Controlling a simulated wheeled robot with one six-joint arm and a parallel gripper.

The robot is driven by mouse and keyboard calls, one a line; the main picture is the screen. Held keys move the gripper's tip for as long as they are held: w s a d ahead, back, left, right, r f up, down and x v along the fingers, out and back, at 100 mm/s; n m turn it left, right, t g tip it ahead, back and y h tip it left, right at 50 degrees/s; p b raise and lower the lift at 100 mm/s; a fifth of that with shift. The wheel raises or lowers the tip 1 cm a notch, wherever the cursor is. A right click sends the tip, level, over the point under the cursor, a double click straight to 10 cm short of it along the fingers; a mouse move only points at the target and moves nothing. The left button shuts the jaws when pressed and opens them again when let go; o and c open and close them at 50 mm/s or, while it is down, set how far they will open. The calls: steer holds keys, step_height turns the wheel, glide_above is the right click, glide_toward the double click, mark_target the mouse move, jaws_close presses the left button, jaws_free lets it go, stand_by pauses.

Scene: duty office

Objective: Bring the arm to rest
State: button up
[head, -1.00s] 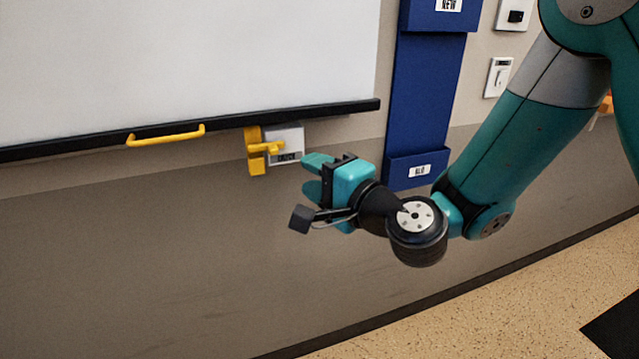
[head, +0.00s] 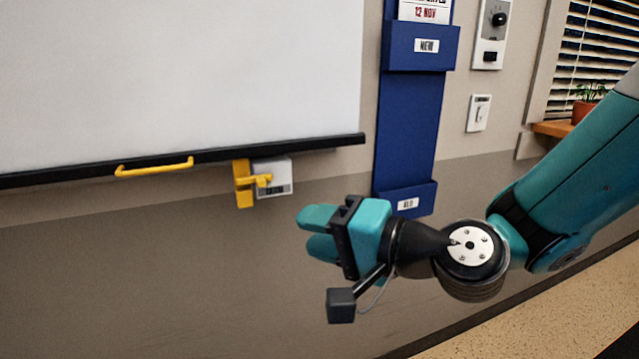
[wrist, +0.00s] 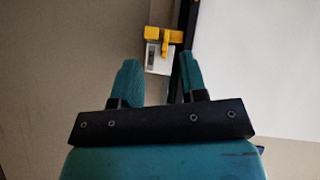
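My gripper (head: 312,232) is in the middle of the head view, in front of the grey lower wall, with its teal fingers pointing left. In the wrist view my gripper (wrist: 158,82) shows two fingers apart with nothing between them. Past the fingertips is a small grey-white box (wrist: 153,58) with a yellow lever (wrist: 165,35). In the head view the same box (head: 275,186) and yellow lever (head: 243,184) sit below the whiteboard, up and left of my gripper and apart from it.
A whiteboard (head: 180,70) with a black ledge (head: 310,143) and a yellow handle (head: 155,167) fills the upper left. A blue wall holder (head: 405,120) hangs behind my arm. Switches (head: 478,113), a window blind (head: 600,60) and a potted plant (head: 583,108) are at right.

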steer(key=s+d+f+n+g+h, duration=0.3)
steer(key=s+d+n+g+h, duration=0.7)
steer(key=s+d, duration=0.6)
step_height(320, 180, up, 15)
steer(key=a+t+p, duration=0.1)
steer(key=p, duration=1.4)
steer(key=shift+s+a+f+n, duration=0.15)
steer(key=shift+s+a+n, duration=0.05)
steer(key=shift+a+n, duration=0.1)
